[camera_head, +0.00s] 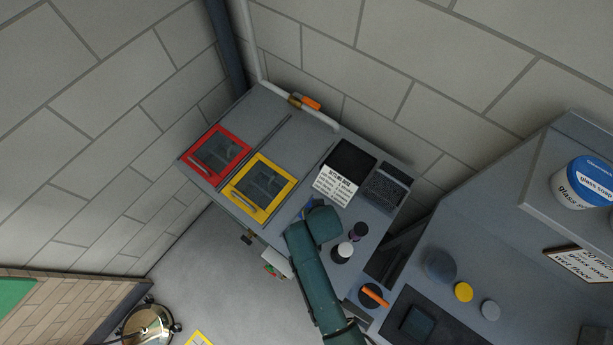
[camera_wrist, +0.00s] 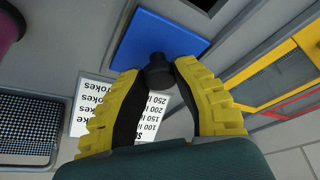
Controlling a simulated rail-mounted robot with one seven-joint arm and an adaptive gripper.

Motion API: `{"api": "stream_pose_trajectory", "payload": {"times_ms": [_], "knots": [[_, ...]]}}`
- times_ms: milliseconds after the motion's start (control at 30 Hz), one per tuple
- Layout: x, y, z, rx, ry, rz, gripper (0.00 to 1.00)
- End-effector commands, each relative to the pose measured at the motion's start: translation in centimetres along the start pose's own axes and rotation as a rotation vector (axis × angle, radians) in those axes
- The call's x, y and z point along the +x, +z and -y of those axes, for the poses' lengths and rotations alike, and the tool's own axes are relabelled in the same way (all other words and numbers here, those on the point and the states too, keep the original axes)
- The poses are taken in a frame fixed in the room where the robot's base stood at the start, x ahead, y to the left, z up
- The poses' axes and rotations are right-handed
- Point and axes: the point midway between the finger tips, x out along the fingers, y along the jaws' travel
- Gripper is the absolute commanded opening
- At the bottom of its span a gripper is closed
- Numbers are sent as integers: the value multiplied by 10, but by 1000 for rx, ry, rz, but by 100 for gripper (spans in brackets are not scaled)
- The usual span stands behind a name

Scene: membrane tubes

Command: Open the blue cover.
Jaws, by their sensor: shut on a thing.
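The blue cover (camera_wrist: 165,32) is a flat blue panel with a black knob (camera_wrist: 158,73) near its edge, in the upper middle of the wrist view. My gripper (camera_wrist: 157,80) has its two yellow ribbed fingers on either side of the knob, shut on it. In the head view, only a small blue sliver (camera_head: 307,206) shows beside my green wrist; the rest of the cover is hidden. I cannot tell whether the cover is tilted or lifted. A dark gap (camera_wrist: 204,4) shows beyond it in the wrist view.
A yellow-framed window (camera_head: 284,184) and a red-framed window (camera_head: 241,143) lie to the left on the grey bench. A printed sign (camera_head: 337,186), a black recess (camera_head: 352,160) and a dark mesh tray (camera_head: 386,187) are to the right. Small bottles (camera_head: 345,248) stand close to my arm.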

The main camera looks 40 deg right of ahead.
Motion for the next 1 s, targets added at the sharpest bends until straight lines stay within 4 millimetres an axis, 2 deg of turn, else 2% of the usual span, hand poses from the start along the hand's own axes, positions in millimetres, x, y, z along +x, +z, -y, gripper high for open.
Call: {"api": "stream_pose_trajectory", "payload": {"times_ms": [300,333,500,833,933,1000], "knots": [[3,0,-2,-2,-3,5,0],[3,0,-2,-2,-4,5,31],[2,0,-2,-2,-2,4,62],[-2,-1,-2,-1,-1,2,62],[-15,-1,-2,-2,-1,1,62],[-30,-1,-2,-2,-2,-1,62]]}}
